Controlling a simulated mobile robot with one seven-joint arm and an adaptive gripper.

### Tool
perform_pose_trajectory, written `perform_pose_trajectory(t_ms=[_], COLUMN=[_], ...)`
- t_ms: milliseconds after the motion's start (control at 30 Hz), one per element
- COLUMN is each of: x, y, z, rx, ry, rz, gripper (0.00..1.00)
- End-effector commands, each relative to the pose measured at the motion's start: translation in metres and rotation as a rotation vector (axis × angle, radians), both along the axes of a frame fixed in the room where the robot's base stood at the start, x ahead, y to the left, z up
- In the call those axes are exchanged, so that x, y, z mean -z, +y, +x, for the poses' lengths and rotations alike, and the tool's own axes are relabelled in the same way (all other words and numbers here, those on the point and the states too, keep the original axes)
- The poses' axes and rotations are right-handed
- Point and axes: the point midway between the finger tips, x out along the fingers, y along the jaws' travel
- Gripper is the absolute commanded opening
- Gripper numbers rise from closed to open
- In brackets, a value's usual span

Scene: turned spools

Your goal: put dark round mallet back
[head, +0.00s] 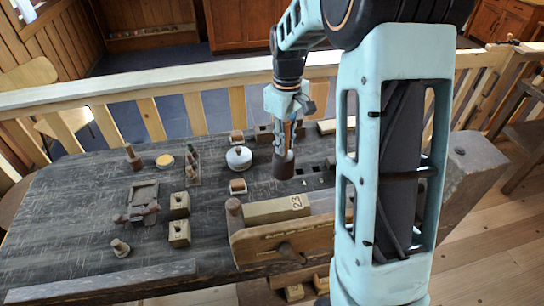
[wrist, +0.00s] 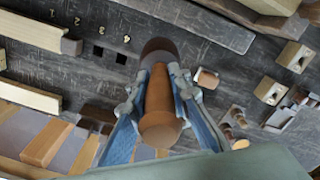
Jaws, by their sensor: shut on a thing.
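The dark round mallet has a dark brown cylindrical head (head: 284,165) and a lighter brown turned handle. My gripper (head: 286,142) is shut on the handle, with the head hanging down and the mallet roughly upright over the bench. In the wrist view the handle (wrist: 159,100) lies between the two fingers of my gripper (wrist: 153,92), and the dark head (wrist: 158,47) shows beyond them. I cannot tell whether the head touches the bench top (head: 75,190). Square holes (wrist: 98,50) with painted numbers beside them lie left of the head in the wrist view.
A white lidded pot (head: 239,158) stands just left of the mallet. A small wooden block (head: 238,187) is in front of it. A long block marked 23 (head: 290,207) lies nearer. Several tools and blocks cover the bench's left middle. The far left of the bench is clear.

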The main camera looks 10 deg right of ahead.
Motion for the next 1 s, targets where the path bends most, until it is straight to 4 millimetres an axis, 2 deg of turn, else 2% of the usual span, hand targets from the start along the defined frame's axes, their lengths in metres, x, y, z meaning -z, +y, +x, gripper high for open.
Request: perform_pose_trajectory(t_ms=[33,200,533,700,1000], x=[0.012,0.036,0.056,0.081,0.084], y=[0.005,0.018,0.028,0.027,0.027], z=[0.005,0.021,0.032,0.031,0.032], rx=[-0.001,0.0,0.001,0.001,0.001], ry=[0.008,0.005,0.004,0.005,0.001], rz=[0.001,0.0,0.001,0.0,0.0], gripper=[0.0,0.0,0.0,0.0,0.0])
